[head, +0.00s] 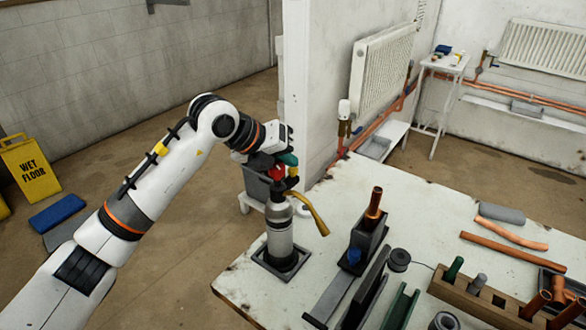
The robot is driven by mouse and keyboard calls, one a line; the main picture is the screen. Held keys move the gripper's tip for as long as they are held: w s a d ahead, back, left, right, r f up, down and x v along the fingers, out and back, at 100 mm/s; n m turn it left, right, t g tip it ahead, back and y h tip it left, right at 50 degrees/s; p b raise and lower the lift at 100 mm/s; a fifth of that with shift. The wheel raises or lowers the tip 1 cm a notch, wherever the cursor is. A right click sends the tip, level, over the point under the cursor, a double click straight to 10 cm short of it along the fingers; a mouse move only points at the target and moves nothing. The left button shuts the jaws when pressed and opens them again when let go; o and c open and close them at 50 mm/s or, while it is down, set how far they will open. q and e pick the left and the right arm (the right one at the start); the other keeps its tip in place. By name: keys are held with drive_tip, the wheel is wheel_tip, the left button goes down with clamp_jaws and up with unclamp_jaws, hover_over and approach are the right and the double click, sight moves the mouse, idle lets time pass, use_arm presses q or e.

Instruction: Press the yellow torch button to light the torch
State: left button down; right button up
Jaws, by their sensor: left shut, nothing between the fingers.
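The torch (279,232) is a grey cylinder standing upright in a dark square holder (281,262) at the left corner of the workbench. Its curved brass nozzle (311,211) points right and down, and I see no flame at its tip. A small yellow part, which looks like the button (292,181), shows near the torch's top. My left gripper (281,166) is shut and empty, right at the top of the torch. Red and teal parts crowd together there, so I cannot tell whether the fingertips touch the button. My right gripper is out of view.
The pale workbench (432,208) holds a vise-like stand with an upright copper pipe (374,207), a wooden rack (470,296) and loose copper pipes (511,235). A wall corner stands just behind the torch. A yellow wet-floor sign (30,168) stands at far left.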

sight(287, 178)
use_arm(q)
drive_tip(key=shift+f+b, duration=0.3)
drive_tip(key=shift+f, duration=0.25)
idle(0.4)
drive_tip(key=shift+r, duration=0.15)
drive_tip(key=shift+r+p, duration=0.5)
drive_tip(key=shift+r, duration=0.35)
wheel_tip(287, 178, up, 5)
drive_tip(key=p, duration=0.3)
idle(0.4)
